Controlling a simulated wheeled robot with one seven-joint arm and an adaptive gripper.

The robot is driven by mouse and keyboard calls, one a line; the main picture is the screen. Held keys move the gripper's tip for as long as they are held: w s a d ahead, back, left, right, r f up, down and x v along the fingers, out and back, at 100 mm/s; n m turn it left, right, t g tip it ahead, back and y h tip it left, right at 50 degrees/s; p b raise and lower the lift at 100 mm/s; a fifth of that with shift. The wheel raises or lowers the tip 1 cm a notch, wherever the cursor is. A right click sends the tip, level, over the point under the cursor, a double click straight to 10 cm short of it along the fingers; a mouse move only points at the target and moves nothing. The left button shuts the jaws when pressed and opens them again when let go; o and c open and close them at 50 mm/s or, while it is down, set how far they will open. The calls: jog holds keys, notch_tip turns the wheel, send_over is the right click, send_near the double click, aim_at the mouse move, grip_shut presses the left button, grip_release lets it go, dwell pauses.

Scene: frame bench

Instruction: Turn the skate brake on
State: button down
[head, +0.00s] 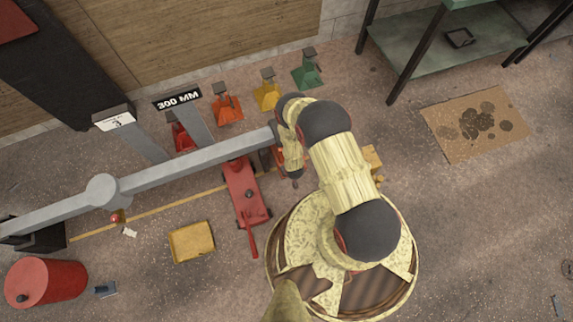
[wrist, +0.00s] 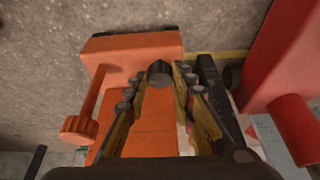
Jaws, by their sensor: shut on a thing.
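An orange skate-like block (wrist: 115,48) lies under my gripper in the wrist view. An orange rod with a ribbed knob (wrist: 79,128) runs along its left side. A dark round peg (wrist: 159,70) stands on the block. My gripper (wrist: 160,82) has its two fingertips closed on this peg from either side. In the head view my gripper (head: 293,170) points down beside the end of the grey beam, and only a sliver of orange shows there. No brake marking is readable, and my gripper hides part of the block.
A red jack (head: 243,188) stands just left of my gripper; it fills the right edge of the wrist view (wrist: 270,60). The long grey beam (head: 190,165) reaches close to my gripper. A yellow tray (head: 191,242) and red drum (head: 46,282) lie left. Floor at right is mostly clear.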

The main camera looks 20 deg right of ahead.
dwell(0.4)
jog(key=c, duration=1.8)
grip_release()
jog(key=shift+o, duration=0.2)
jog(key=v, duration=1.2)
